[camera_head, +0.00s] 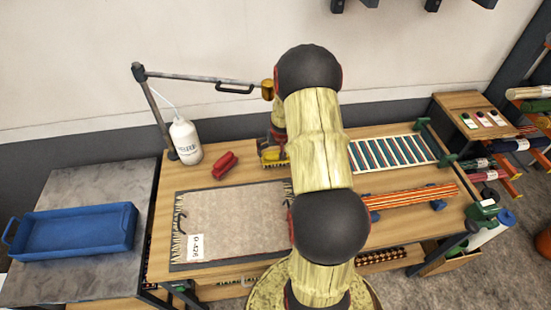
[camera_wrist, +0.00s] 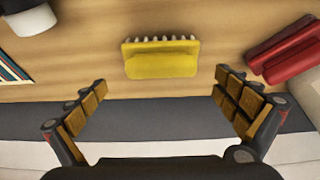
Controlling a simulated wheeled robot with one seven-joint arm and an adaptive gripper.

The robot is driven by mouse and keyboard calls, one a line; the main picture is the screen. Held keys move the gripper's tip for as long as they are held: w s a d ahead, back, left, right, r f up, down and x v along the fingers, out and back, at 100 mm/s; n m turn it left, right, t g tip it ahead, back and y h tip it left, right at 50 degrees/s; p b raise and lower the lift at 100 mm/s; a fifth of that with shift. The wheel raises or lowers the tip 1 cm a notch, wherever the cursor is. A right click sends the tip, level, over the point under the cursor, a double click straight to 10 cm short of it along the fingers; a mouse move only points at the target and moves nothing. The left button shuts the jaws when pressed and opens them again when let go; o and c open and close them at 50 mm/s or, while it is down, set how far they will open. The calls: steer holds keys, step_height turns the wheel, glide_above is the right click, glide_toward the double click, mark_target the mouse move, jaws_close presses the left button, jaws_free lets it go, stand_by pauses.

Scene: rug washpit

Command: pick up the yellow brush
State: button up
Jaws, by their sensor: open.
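The yellow brush (camera_wrist: 162,64) lies on the wooden bench top with a row of pale bristles along one long side. In the wrist view it is just beyond the fingertips of my gripper (camera_wrist: 160,86) and between their lines. My gripper is open and empty, its fingers spread wider than the brush is long. In the head view the brush (camera_head: 274,158) shows below my gripper, partly hidden by my arm and gripper.
A red brush-like block (camera_head: 225,165) lies left of the yellow brush; it also shows in the wrist view (camera_wrist: 288,50). A white bottle (camera_head: 185,142), a rug (camera_head: 235,215), a striped rack (camera_head: 392,153) and a blue tray (camera_head: 75,230) stand around. The wall is close behind.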

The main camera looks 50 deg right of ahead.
mark_target(276, 152)
steer(key=x, duration=0.5)
steer(key=shift+w+f, duration=0.1)
steer(key=shift+w, duration=0.1)
steer(key=c, duration=0.3)
steer(key=c, duration=0.9)
